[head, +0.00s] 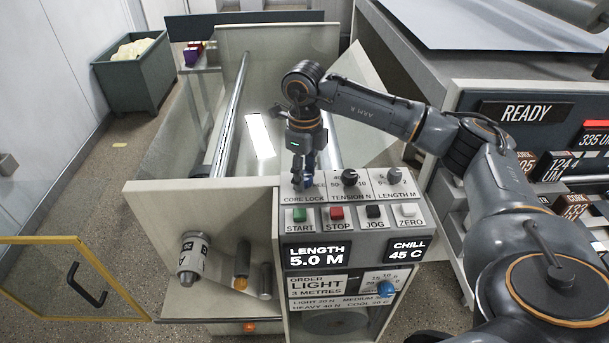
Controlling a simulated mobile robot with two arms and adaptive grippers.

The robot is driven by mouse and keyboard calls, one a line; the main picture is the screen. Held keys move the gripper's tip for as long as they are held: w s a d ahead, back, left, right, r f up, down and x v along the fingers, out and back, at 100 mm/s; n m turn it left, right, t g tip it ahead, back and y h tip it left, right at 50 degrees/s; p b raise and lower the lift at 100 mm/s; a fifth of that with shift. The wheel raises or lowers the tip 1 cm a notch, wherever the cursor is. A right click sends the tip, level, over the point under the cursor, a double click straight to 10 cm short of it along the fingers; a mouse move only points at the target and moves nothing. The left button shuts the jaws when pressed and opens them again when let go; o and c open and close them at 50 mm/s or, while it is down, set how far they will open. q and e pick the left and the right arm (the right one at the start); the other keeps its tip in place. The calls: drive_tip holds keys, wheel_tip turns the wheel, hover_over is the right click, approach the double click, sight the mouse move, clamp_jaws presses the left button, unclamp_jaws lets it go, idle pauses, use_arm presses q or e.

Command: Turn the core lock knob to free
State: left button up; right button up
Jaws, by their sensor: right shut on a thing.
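My left gripper is not in view.
To the right are the TENSION knob (350,178) and LENGTH knob (394,175). Below are the green START (299,214), red STOP (336,212), black JOG (373,211) and white ZERO (408,210) buttons.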

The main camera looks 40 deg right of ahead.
drive_tip(key=shift+m, duration=0.4)
drive_tip(key=o, duration=1.1)
drive_tip(key=shift+o, duration=0.2)
wheel_tip(320, 180, up, 12)
idle(0.4)
